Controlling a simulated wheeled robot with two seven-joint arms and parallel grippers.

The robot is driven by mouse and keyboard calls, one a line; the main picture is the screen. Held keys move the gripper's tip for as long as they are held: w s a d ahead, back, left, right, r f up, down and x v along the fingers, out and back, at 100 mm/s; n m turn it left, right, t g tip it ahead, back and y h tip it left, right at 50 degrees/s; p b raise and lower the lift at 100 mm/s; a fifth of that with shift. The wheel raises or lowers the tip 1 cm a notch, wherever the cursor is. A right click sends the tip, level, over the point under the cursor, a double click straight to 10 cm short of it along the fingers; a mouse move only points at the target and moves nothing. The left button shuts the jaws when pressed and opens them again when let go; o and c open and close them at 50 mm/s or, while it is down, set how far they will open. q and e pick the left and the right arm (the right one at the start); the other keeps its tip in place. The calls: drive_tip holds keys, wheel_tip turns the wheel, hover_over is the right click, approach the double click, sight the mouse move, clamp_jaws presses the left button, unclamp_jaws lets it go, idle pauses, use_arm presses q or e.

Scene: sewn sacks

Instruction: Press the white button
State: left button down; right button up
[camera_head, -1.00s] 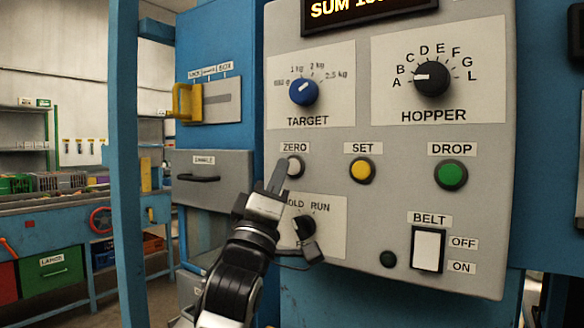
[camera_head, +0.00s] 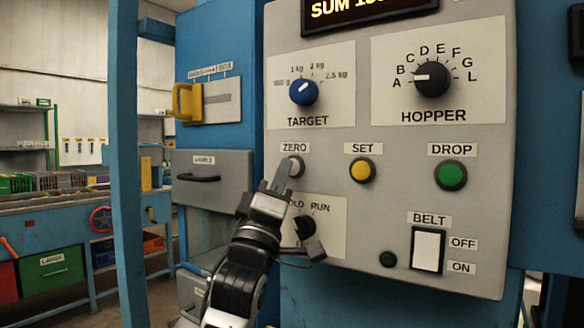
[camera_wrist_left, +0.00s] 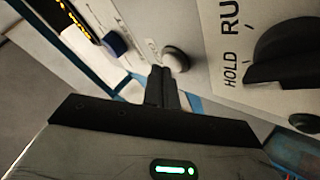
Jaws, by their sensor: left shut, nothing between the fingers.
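The white button (camera_head: 297,166) sits in a dark ring under the ZERO label on the grey control panel. My left gripper (camera_head: 283,167) is shut and empty, its fingertips at the button's left edge and covering part of it. In the left wrist view the closed fingers (camera_wrist_left: 161,75) point at the panel just beside the pale button (camera_wrist_left: 176,59). I cannot tell whether the tips touch the button. My right gripper is not in view.
Right of the button are the yellow SET button (camera_head: 362,169) and the green DROP button (camera_head: 451,175). The blue TARGET knob (camera_head: 304,92) is above. A blue post (camera_head: 125,170) stands to the left.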

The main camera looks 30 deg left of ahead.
use_arm(q)
drive_tip(key=shift+w, duration=0.45)
idle(0.3)
drive_tip(key=shift+s, duration=0.85)
drive_tip(key=s, duration=0.3)
drive_tip(key=s+p, duration=0.1)
drive_tip(key=s, duration=0.1)
drive_tip(key=shift+a, duration=0.25)
idle(0.8)
